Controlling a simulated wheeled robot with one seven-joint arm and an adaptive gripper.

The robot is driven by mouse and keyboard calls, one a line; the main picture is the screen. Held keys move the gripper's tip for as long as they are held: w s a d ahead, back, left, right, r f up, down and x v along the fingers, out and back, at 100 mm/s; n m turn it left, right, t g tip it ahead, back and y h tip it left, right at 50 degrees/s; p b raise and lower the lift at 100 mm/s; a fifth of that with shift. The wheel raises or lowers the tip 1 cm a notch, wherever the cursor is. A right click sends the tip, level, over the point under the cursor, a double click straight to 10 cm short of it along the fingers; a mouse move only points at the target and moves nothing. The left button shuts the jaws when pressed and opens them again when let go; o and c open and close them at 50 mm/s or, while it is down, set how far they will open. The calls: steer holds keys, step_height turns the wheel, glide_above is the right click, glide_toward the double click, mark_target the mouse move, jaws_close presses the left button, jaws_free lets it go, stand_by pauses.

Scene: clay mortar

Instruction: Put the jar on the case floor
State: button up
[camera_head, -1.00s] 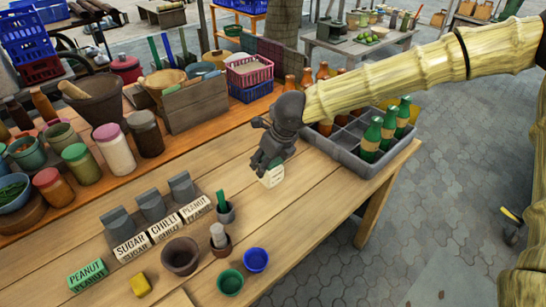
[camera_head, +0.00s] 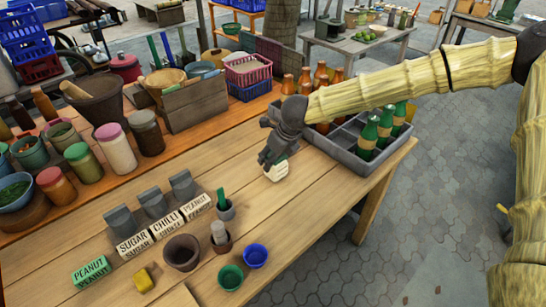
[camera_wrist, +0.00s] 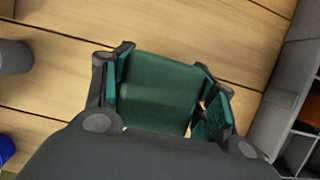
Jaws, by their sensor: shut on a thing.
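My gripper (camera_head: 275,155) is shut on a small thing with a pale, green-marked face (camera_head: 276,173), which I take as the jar. In the wrist view a dark green surface of the jar (camera_wrist: 158,95) fills the space between the fingers (camera_wrist: 165,95). The jar is held over the wooden table, left of the case; its underside is hard to make out. The grey case (camera_head: 345,165) has several compartments and stands at the table's right end. Its wall shows at the right of the wrist view (camera_wrist: 275,105).
Green bottles (camera_head: 368,138) and orange-brown bottles (camera_head: 322,75) stand in the case. Labelled blocks (camera_head: 166,228), a brown pot (camera_head: 181,253), a green cup (camera_head: 230,278) and a blue cup (camera_head: 255,257) stand at the front. Table between them and the case is clear.

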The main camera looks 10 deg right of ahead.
steer(key=shift+f, duration=0.1)
steer(key=o, duration=1.2)
